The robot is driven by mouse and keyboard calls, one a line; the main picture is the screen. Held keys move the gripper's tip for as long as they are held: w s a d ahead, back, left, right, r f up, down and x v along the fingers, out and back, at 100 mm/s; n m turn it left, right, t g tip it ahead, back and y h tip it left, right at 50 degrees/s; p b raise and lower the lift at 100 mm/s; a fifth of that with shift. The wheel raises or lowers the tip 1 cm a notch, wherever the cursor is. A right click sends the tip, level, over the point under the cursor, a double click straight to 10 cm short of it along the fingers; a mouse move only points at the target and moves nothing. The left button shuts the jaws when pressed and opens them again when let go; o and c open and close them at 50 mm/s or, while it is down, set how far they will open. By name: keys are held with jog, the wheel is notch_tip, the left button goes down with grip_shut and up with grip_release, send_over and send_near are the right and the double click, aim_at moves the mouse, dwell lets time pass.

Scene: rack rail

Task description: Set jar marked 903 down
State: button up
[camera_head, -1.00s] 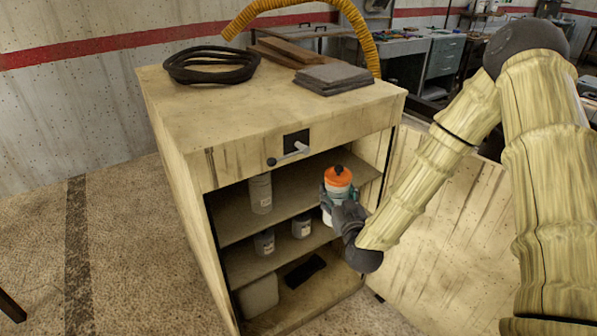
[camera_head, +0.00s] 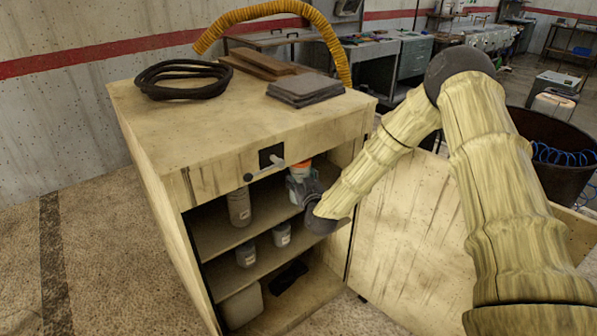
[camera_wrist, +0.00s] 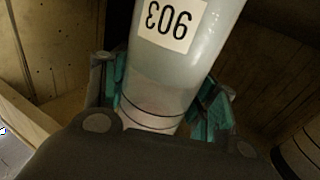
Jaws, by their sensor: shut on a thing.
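The jar marked 903 is a pale grey cylinder, close up in the wrist view (camera_wrist: 172,70), its white label upside down there. In the head view only its orange top (camera_head: 299,166) shows clearly, just under the cabinet's front top edge. My gripper (camera_head: 303,186) is shut on the jar, with teal finger pads on both sides of it, also in the wrist view (camera_wrist: 160,108). It holds the jar inside the open cabinet, at the right of the upper shelf (camera_head: 215,237). Whether the jar's base touches the shelf is hidden.
A tall grey jar (camera_head: 239,206) stands left on the upper shelf. Two small jars (camera_head: 246,255) (camera_head: 282,235) stand on the shelf below, with a pale container (camera_head: 242,305) at the bottom. The open door (camera_head: 410,250) is at right; a crank handle (camera_head: 262,170) juts from the front.

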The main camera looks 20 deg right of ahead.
jog(key=shift+w+d+f+p, duration=0.15)
jog(key=shift+w+p, duration=0.15)
jog(key=shift+w, duration=0.35)
jog(key=shift+w+a+f+p, duration=0.1)
jog(key=shift+w+p, duration=0.15)
jog(key=shift+w, duration=0.35)
jog(key=shift+f, duration=0.1)
jog(key=o, duration=1.3)
